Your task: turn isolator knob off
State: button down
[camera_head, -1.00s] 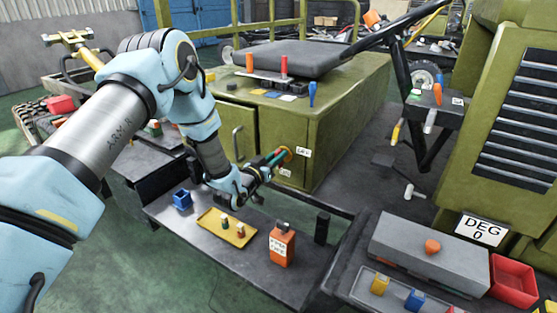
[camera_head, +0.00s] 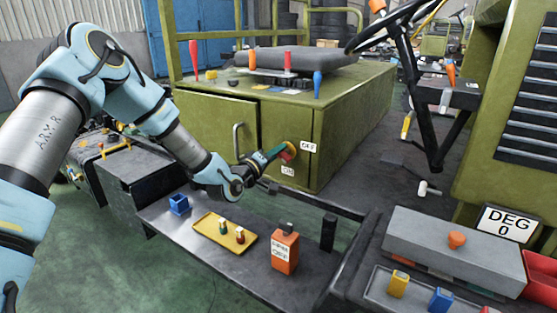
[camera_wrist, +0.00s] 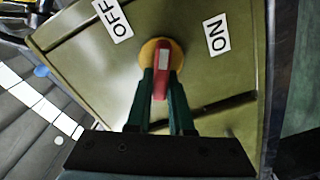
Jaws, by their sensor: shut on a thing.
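The isolator knob (camera_wrist: 162,68) is a red handle with a pale stripe on a round yellow plate (camera_wrist: 174,50). In the head view the knob (camera_head: 287,152) is on the front of the green cabinet (camera_head: 330,150). An OFF label (camera_head: 308,147) is to its right and an ON label (camera_head: 288,170) below it. In the wrist view the OFF label (camera_wrist: 113,17) is upper left and the ON label (camera_wrist: 217,36) upper right. My gripper (camera_wrist: 162,82) has its green fingers shut on the knob's handle, one on each side. The handle lies nearly upright in the wrist view.
Below my arm is a dark bench (camera_head: 195,240) with a blue holder (camera_head: 179,204), a yellow tray (camera_head: 212,219) holding small pieces, and an orange bottle (camera_head: 285,250). A dark rail runs beside the cabinet. A grey box (camera_head: 455,250) stands at the right.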

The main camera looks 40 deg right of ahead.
jog(key=n+b, duration=0.1)
jog(key=n, duration=0.1)
jog(key=n+b, duration=0.2)
jog(key=n, duration=0.1)
jog(key=shift+w+f+n, duration=0.15)
jog(key=shift+f+n, duration=0.15)
jog(key=shift+f, duration=0.1)
dwell(0.4)
jog(key=c, duration=0.8)
grip_release()
jog(key=b+v, duration=0.2)
jog(key=v, duration=0.9)
